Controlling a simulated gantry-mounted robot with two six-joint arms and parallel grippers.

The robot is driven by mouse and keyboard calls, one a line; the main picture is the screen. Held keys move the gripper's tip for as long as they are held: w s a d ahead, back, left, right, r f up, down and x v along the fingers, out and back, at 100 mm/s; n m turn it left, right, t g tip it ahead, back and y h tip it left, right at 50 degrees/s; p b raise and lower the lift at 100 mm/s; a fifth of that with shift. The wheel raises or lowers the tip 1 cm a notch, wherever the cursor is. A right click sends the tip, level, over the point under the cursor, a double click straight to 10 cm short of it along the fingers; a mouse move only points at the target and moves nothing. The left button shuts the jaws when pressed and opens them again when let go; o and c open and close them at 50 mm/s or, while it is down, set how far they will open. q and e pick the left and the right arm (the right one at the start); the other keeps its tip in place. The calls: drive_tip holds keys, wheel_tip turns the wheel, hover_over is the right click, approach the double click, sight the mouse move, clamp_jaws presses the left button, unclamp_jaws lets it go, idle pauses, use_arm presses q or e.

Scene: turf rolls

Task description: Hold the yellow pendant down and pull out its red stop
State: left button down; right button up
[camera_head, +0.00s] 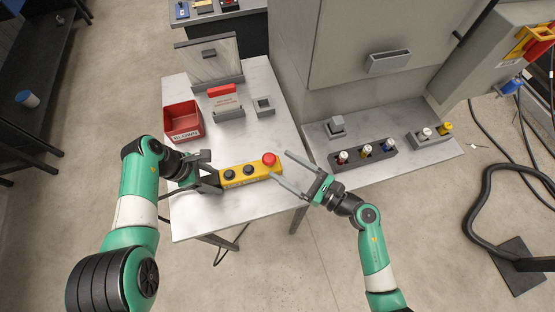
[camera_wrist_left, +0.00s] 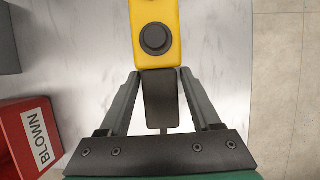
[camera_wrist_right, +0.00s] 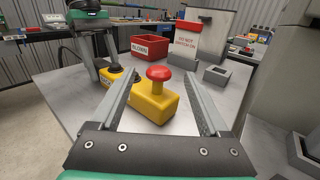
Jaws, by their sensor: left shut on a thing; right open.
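The yellow pendant (camera_head: 250,172) lies on the light table, with two dark buttons and a red mushroom stop (camera_head: 268,159) at its right end. My left gripper (camera_head: 209,172) is shut on the pendant's dark left end; in the left wrist view both fingers flank this dark end piece (camera_wrist_left: 160,98). My right gripper (camera_head: 280,165) is open, its fingers pointing at the stop end. In the right wrist view the red stop (camera_wrist_right: 158,74) stands on the pendant (camera_wrist_right: 152,103) between the two fingers, with nothing gripped.
A red bin (camera_head: 183,121) labelled BLOWN and a grey block with a red top (camera_head: 225,103) stand behind the pendant. A small grey square holder (camera_head: 263,106) is nearby. A fuse rack (camera_head: 364,154) sits on the right-hand shelf beside the grey cabinet (camera_head: 355,50).

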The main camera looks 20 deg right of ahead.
use_arm(q)
drive_tip(key=shift+s+f, duration=0.1)
drive_tip(key=shift+f, duration=0.05)
use_arm(e)
drive_tip(key=v, duration=0.9)
drive_tip(key=shift+a, duration=0.1)
use_arm(q)
unclamp_jaws()
drive_tip(key=shift+a+r, duration=0.2)
drive_tip(key=shift+r, duration=0.35)
drive_tip(key=v, duration=1.1)
